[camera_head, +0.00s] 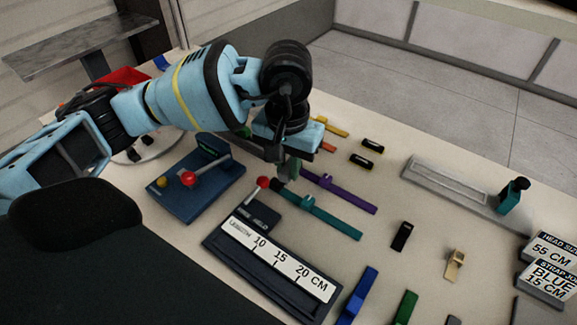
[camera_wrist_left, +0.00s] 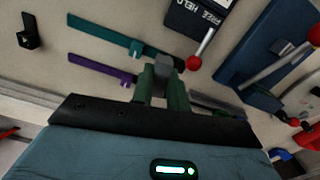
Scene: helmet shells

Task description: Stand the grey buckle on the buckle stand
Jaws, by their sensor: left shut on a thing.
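My left gripper (camera_head: 287,172) is low over the table, just above the near end of the purple strap. In the left wrist view its green fingers (camera_wrist_left: 164,88) are shut on a small grey piece, the grey buckle (camera_wrist_left: 164,64). In the head view the gripper mostly hides the buckle. No stand is clearly marked. A small black piece with an upright part (camera_head: 402,236), possibly the buckle stand, is to the right; it also shows in the left wrist view (camera_wrist_left: 28,32). My right gripper is not in view.
A purple strap (camera_head: 345,193) and teal strap (camera_head: 330,217) lie nearby. A length gauge (camera_head: 275,265) and a blue lever fixture (camera_head: 200,180) stand left. Bare table lies between.

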